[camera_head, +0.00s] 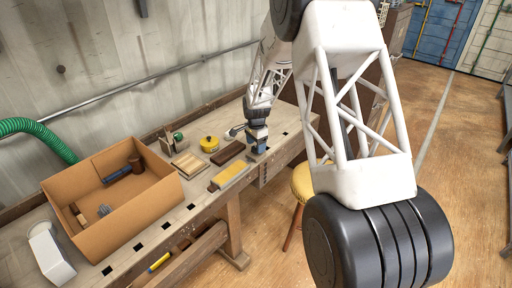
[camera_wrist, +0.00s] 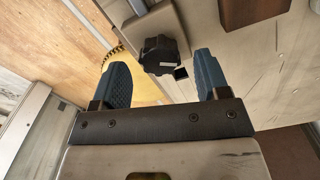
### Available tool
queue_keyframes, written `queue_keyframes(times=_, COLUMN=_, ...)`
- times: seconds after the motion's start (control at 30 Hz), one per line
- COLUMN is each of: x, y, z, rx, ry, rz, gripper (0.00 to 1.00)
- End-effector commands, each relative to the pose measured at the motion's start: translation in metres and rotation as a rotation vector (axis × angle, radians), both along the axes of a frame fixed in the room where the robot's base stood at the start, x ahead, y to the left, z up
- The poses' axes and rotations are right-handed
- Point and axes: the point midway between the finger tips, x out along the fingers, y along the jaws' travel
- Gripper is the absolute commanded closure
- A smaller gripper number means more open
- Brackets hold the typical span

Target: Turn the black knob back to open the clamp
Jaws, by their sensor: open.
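The black knob (camera_wrist: 160,54) shows in the wrist view as a dark lobed disc on the clamp's pale block (camera_wrist: 152,22) at the bench edge. My gripper (camera_wrist: 160,75) is open, with one blue finger to the left of the knob and one to the right. The knob lies ahead of the gap between the fingertips, and neither finger visibly touches it. In the head view my gripper (camera_head: 257,142) is small, pointing down at the right end of the bench, and the knob is hard to make out there.
The workbench (camera_head: 185,222) bears an open cardboard box (camera_head: 122,232) with tools, a yellow tin (camera_head: 209,144), a yellow-topped block (camera_head: 232,173) and a brown block (camera_head: 228,151). A yellow stool (camera_head: 301,184) stands beside the bench. The floor to the right is clear.

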Motion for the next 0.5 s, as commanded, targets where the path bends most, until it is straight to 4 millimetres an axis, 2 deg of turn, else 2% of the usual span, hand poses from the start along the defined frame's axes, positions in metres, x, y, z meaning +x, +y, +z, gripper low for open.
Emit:
queue_keyframes(times=0.2, x=0.000, y=0.000, z=-0.014, rx=0.000, ry=0.000, rz=0.000, gripper=0.31)
queue_keyframes(times=0.5, x=0.000, y=0.000, z=-0.015, rx=0.000, ry=0.000, rz=0.000, gripper=0.31)
